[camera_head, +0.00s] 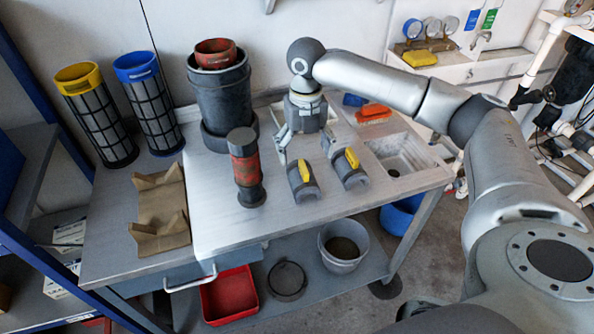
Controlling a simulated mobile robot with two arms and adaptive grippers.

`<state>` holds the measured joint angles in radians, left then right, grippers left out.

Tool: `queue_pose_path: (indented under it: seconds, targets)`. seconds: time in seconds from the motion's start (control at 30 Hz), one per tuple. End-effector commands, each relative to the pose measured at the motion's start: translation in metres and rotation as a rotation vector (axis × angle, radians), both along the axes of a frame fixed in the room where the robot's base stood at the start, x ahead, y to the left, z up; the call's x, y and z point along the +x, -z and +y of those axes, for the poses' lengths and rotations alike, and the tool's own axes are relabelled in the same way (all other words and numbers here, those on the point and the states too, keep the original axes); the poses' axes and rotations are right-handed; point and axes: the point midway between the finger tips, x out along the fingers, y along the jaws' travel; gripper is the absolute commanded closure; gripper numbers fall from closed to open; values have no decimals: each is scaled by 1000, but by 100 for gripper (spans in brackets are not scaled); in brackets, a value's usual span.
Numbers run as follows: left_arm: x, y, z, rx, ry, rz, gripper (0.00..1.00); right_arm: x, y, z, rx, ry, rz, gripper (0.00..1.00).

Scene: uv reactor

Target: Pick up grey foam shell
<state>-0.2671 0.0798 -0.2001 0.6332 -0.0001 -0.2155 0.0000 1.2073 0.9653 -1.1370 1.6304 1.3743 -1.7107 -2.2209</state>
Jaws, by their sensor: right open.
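Two grey foam shells lie side by side on the workbench, each a half-cylinder with a yellow piece on it. The left grey foam shell (301,188) is a little nearer to me than the right grey foam shell (354,177). My right gripper (305,150) points down over the bench, just behind the shells, with its fingers spread and nothing between them. It appears apart from both shells. My left gripper is not in view.
A red and black cylinder (246,170) stands left of the shells. A large dark canister (222,100) stands behind it. Two mesh filters, yellow-topped (98,115) and blue-topped (150,105), and a cardboard cradle (162,205) are further left. A sink (400,157) is at right.

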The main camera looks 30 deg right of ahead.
Motion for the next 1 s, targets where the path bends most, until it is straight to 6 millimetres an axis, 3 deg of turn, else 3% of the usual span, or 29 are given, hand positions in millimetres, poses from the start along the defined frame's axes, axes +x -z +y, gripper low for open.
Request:
queue_pose_path:
  seconds: [0.2,0.3,0.43,0.7,1.0]
  targets:
    - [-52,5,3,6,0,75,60,-1,34,0,-1,1,3,17]
    - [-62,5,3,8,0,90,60,0,41,1,-1,1,0,17]
    - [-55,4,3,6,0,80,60,0,53,2,-1,1,3,17]
    - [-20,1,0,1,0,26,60,0,90,3,-2,1,1,17]
    - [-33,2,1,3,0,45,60,0,93,3,-1,0,-1,18]
